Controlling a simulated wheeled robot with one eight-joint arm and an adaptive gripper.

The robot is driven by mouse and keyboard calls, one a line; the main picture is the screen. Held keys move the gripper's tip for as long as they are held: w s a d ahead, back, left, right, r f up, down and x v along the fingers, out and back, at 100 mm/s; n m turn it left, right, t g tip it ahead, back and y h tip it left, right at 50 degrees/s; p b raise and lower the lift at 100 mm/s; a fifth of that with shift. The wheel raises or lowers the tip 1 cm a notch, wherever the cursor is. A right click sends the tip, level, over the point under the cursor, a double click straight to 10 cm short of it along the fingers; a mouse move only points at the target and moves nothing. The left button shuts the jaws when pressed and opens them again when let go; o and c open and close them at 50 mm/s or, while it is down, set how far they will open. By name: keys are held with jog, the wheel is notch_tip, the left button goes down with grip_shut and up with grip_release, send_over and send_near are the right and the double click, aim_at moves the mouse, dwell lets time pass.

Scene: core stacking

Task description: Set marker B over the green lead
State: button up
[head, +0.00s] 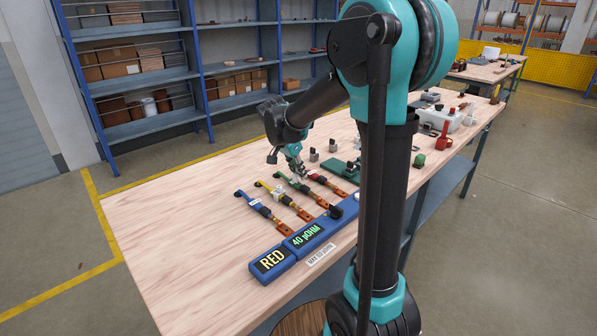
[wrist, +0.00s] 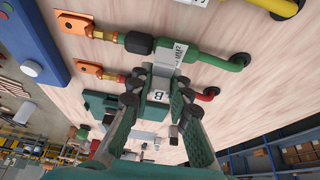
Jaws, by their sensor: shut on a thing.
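Marker B (wrist: 158,96), a small pale block with a "B" on it, sits between the fingertips of my gripper (wrist: 160,86) in the wrist view. My gripper is shut on it. The green lead (wrist: 208,56) lies just beyond the fingertips, with a white tag, a black sleeve and a copper lug. In the head view my gripper (head: 296,172) points down at the green lead (head: 288,181), between the yellow and red leads. The marker is too small to make out there. Whether it touches the lead, I cannot tell.
The red lead (head: 325,182) lies right of the green one; the yellow (head: 272,190) and blue (head: 257,205) lie left. A blue meter (head: 286,250) reads "RED" and "40 µOHM". A green tray (head: 336,168) and small grey blocks (head: 314,155) stand behind. The table's left side is clear.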

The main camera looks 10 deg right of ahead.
jog(key=shift+f, duration=0.85)
jog(key=shift+r, duration=0.2)
jog(key=shift+r, duration=0.4)
jog(key=shift+f, duration=0.6)
dwell(1.1)
jog(key=o, duration=0.9)
jog(key=v, duration=1.2)
jog(key=shift+a, duration=0.1)
jog(key=shift+f, duration=0.1)
